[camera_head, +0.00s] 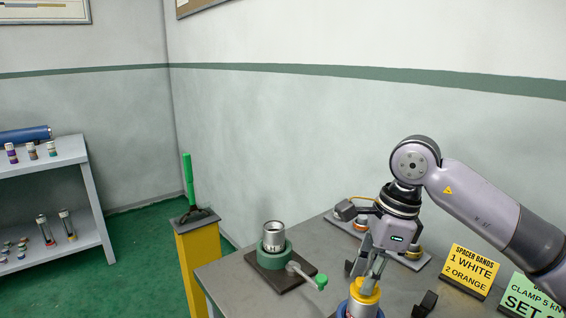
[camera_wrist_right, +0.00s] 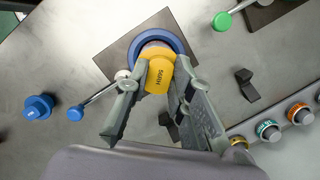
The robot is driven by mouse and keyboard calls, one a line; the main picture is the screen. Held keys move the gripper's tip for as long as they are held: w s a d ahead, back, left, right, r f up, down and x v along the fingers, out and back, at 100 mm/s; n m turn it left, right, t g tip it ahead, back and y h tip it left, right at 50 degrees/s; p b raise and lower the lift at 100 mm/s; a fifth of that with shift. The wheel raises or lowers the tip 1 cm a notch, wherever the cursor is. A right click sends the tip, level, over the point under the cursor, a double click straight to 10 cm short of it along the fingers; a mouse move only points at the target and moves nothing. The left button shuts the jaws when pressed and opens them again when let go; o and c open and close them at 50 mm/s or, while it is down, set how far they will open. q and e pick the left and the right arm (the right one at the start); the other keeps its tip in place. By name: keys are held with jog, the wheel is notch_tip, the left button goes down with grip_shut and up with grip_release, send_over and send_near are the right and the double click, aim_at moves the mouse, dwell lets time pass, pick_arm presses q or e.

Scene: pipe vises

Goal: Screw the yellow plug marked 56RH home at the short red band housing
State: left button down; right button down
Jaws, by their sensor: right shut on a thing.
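My right gripper (camera_head: 372,272) is shut on the yellow plug (camera_head: 365,290), pointing down at the table's front. In the right wrist view the fingers (camera_wrist_right: 150,95) flank the plug (camera_wrist_right: 160,72), and its marking reads 56RH. The plug is over a housing held in a round blue vise (camera_wrist_right: 178,42) on a dark plate. The blue vise is cut by the lower edge of the head view. My left gripper is not in view.
A green vise (camera_head: 272,258) with a grey housing (camera_head: 274,236) stands left on the table; its green-tipped handle (camera_head: 320,281) points toward my gripper. A blue plug (camera_wrist_right: 38,107) lies near the blue handle knob (camera_wrist_right: 75,113). A plug tray (camera_head: 428,250) and yellow sign (camera_head: 470,271) stand behind.

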jog(key=shift+m, duration=1.1)
jog(key=shift+m+t+b, duration=0.3)
jog(key=shift+m+t, duration=0.1)
jog(key=shift+m, duration=1.4)
jog(key=shift+m+t+h+b, duration=0.3)
jog(key=shift+m, duration=0.6)
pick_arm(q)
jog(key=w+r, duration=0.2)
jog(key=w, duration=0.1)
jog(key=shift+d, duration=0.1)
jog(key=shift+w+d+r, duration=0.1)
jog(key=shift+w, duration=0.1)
